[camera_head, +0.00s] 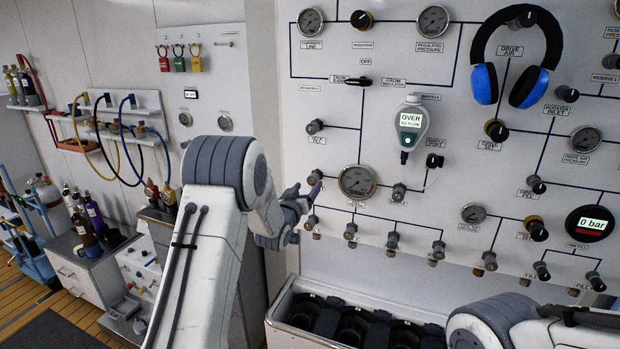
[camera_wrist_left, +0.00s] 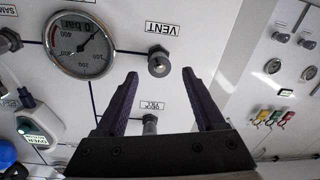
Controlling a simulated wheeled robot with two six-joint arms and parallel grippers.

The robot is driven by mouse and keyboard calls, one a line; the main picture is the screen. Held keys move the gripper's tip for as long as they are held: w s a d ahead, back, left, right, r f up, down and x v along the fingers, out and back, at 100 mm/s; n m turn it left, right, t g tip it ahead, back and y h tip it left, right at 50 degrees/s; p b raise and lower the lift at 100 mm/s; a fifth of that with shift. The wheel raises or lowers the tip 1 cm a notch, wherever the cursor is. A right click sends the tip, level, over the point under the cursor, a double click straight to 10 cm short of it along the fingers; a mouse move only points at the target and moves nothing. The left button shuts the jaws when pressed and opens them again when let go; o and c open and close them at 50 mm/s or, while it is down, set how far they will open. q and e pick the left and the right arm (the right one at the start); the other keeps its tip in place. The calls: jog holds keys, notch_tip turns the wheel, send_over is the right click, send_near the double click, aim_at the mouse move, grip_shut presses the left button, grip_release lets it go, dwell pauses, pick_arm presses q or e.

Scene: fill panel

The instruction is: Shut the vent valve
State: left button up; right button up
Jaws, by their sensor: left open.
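I see no clear contact. My right arm is at the lower right; its gripper does not show.
A round gauge (camera_head: 357,182) is right of the vent valve. Another knob (camera_head: 313,127) is above it, and a row of fill valves (camera_head: 351,231) below. A meter reading OVER (camera_head: 411,125) and blue headphones (camera_head: 516,60) hang farther right. An open bin (camera_head: 283,311) stands below.

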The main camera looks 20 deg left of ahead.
aim_at(312, 181)
pick_arm(q)
jog(key=shift+w+p, duration=0.5)
jog(key=shift+w, duration=1.2)
